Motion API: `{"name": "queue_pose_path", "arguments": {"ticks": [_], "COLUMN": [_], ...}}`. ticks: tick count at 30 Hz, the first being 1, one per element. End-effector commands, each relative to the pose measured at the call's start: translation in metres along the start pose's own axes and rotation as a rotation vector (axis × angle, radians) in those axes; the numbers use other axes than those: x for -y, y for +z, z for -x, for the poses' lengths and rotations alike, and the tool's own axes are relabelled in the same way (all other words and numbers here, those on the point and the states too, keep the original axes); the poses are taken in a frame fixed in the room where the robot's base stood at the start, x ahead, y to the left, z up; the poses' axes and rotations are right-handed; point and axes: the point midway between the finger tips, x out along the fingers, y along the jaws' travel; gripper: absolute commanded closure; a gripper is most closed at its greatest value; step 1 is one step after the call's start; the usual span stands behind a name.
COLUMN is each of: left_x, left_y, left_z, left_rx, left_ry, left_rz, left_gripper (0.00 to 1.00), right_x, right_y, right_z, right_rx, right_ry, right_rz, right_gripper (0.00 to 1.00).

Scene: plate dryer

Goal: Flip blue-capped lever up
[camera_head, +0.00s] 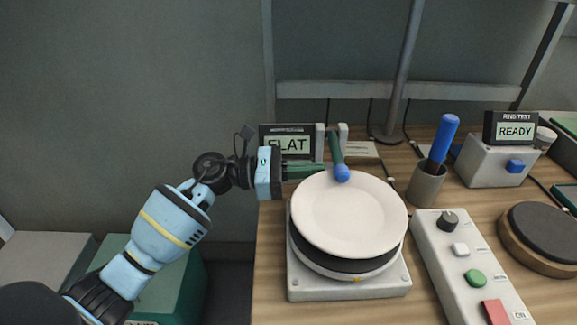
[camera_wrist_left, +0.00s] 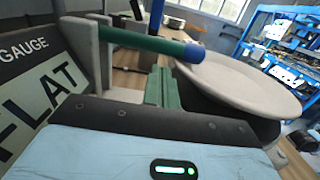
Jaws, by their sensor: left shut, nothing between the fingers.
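The lever is a green rod with a blue cap (camera_head: 342,173), mounted between two pale posts beside the gauge box. In the head view the rod (camera_head: 335,148) points forward, and its cap hangs over the back rim of the white plate (camera_head: 349,214). The left wrist view shows the blue cap (camera_wrist_left: 194,53) and green rod (camera_wrist_left: 148,41) lying roughly level above the fingers. My left gripper (camera_head: 318,170) is shut and empty, its green fingers (camera_wrist_left: 162,88) just left of and below the cap. I cannot tell if they touch the lever. My right gripper is out of view.
The gauge (camera_head: 287,143) reads FLAT behind the gripper. The plate rests on a dark disc over a pale base (camera_head: 350,290). A grey cup (camera_head: 426,184) holding a blue-handled tool, a button panel (camera_head: 468,270) and a READY box (camera_head: 496,160) stand to the right.

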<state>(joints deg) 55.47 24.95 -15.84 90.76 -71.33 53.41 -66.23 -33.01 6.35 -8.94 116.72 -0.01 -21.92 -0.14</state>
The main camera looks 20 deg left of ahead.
Motion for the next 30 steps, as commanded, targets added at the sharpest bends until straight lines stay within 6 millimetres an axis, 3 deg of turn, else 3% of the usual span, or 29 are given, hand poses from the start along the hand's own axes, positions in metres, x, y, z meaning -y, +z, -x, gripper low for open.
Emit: {"name": "queue_pose_path", "arguments": {"ticks": [8, 30], "left_x": [0.0, 0.0], "left_y": [0.0, 0.004], "left_z": [-0.02, -0.021], "left_rx": [0.0, 0.0], "left_ry": [0.001, 0.001], "left_rz": [0.0, 0.0], "left_gripper": [1.0, 1.0], "right_x": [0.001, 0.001], "right_y": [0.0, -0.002], "right_z": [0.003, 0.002], "right_rx": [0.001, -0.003], "right_ry": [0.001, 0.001], "right_rz": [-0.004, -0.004], "right_gripper": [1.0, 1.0]}}
